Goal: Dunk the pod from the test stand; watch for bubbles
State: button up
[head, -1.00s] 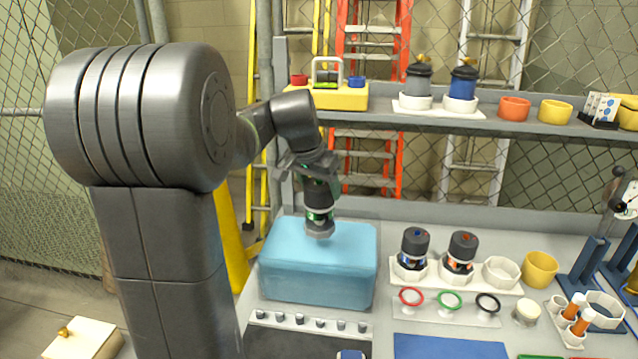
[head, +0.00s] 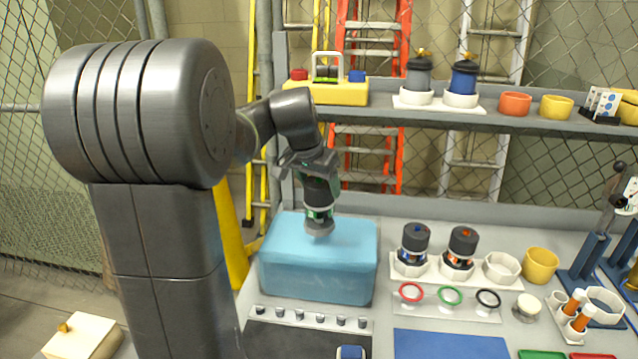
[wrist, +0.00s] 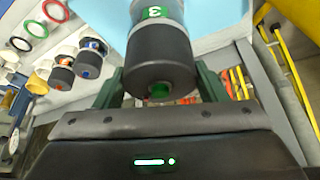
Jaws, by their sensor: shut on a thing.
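My gripper (head: 316,180) is shut on a dark, upright pod (head: 319,212) with a clear middle and a grey lower end. In the wrist view the pod (wrist: 160,55) shows a green label marked 3 and a green spot on its black cap. The pod is over the light blue water tank (head: 315,282). Its lower end overlaps the water surface; I cannot tell whether it touches the water. I see no bubbles. Two similar pods, one blue-marked (head: 413,245) and one red-marked (head: 461,248), stand in the white test stand beside an empty white socket (head: 501,268).
Red (head: 411,292), green (head: 450,296) and black (head: 488,299) rings lie in front of the stand. A yellow cup (head: 541,265) stands at right. A blue mat (head: 450,345) lies at the front. A shelf (head: 400,112) runs behind and above the tank.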

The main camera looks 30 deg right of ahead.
aim_at(319, 210)
dwell(0.4)
jog(key=shift+f+b, duration=0.65)
jog(key=shift+f, duration=0.35)
jog(key=shift+f+b, duration=0.65)
jog(key=shift+f, duration=0.15)
jog(key=shift+f+b, duration=0.65)
jog(key=shift+f, duration=0.3)
jog(key=shift+f+b, duration=0.65)
jog(key=shift+f, duration=0.3)
